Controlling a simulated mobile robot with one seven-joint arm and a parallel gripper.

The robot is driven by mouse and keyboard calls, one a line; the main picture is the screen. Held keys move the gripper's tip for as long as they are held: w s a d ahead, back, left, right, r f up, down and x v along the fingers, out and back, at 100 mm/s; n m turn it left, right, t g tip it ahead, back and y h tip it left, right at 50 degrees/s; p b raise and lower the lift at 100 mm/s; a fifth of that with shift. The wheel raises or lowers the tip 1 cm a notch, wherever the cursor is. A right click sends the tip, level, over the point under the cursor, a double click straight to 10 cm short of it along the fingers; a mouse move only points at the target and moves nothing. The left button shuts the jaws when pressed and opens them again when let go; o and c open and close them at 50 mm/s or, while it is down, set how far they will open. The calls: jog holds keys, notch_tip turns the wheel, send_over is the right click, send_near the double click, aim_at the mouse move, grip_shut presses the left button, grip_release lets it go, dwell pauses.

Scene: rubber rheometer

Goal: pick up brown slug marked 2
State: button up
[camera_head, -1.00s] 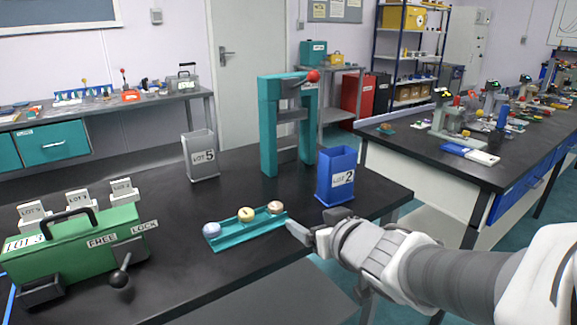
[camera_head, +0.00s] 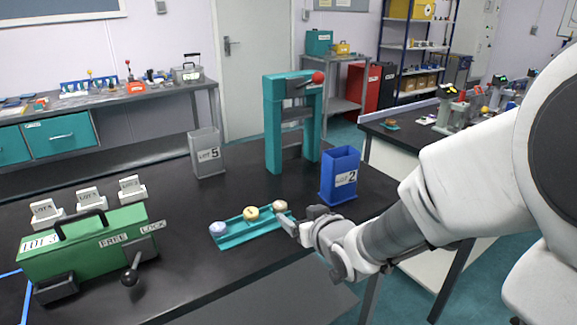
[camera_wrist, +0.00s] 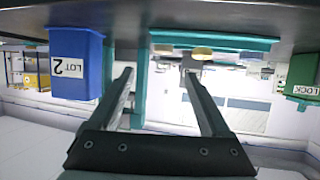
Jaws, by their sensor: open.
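A teal tray (camera_head: 238,238) on the black bench holds three round slugs in a row. The brown slug (camera_head: 280,206) sits at the tray's right end, with a yellow slug (camera_head: 251,213) in the middle and a pale bluish slug (camera_head: 217,228) at the left. I cannot read the marks on them. My gripper (camera_head: 288,222) is just right of the tray, close to the brown slug. In the upside-down wrist view my gripper (camera_wrist: 158,75) has its fingers spread and empty, with the brown slug (camera_wrist: 163,48) ahead, between and beyond the fingertips.
A blue LOT 2 bin (camera_head: 339,176) stands close behind my gripper. A teal press frame (camera_head: 292,125) and a grey LOT 5 bin (camera_head: 206,153) stand farther back. A green box (camera_head: 85,243) with a lever is at the left.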

aim_at(281, 206)
jog(key=b+x, duration=0.1)
jog(key=x, duration=0.3)
jog(key=shift+w+a+f, duration=0.1)
jog(key=shift+w+f, duration=0.1)
jog(key=x, duration=0.2)
jog(key=b+x, duration=0.1)
jog(key=x, duration=0.2)
jog(key=shift+s+a+f, duration=0.2)
jog(key=shift+s+a, duration=0.05)
jog(key=shift+w, duration=0.25)
jog(key=shift+c, duration=0.3)
grip_shut()
jog(key=shift+r, duration=0.1)
